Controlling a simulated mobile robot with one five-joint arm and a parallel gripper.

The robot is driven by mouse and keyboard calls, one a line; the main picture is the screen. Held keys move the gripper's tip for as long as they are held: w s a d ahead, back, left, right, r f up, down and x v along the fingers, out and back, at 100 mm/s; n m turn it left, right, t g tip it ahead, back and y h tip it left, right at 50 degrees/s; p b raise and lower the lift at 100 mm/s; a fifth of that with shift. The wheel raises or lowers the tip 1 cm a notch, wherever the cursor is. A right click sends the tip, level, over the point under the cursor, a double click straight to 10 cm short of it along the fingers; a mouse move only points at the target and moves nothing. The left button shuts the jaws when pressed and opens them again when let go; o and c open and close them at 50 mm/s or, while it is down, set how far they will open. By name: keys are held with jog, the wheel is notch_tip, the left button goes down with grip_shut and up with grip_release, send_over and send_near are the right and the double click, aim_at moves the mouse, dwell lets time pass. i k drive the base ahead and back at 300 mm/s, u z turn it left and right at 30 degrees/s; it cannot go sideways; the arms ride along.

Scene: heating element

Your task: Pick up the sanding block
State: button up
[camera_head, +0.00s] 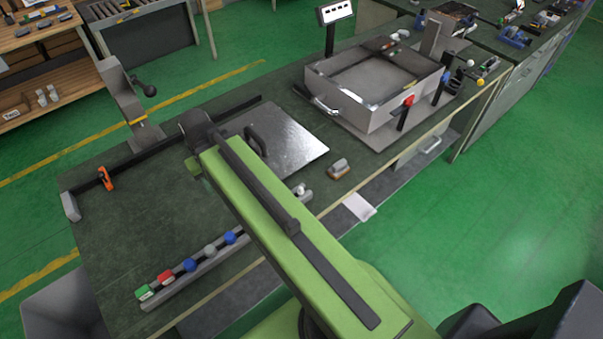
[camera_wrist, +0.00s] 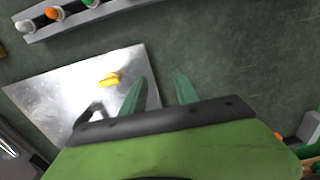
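A small block with a brown base and grey top (camera_head: 338,168), which looks like the sanding block, lies on the dark green bench near its front edge. It is right of the shiny metal plate (camera_head: 305,148) and apart from it. In the wrist view a sliver of brown (camera_wrist: 2,51) at the left edge may be the same block. My gripper (camera_wrist: 159,78) is open, its two fingers apart with bare bench and the plate's edge showing below. It is away from the block.
A rail with coloured knobs (camera_head: 190,264) runs along the front edge. A grey box fixture (camera_head: 372,80) with levers stands right of the block.

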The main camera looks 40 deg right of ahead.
aim_at(340, 168)
jog(key=u, duration=1.75)
jog(key=k, duration=0.85)
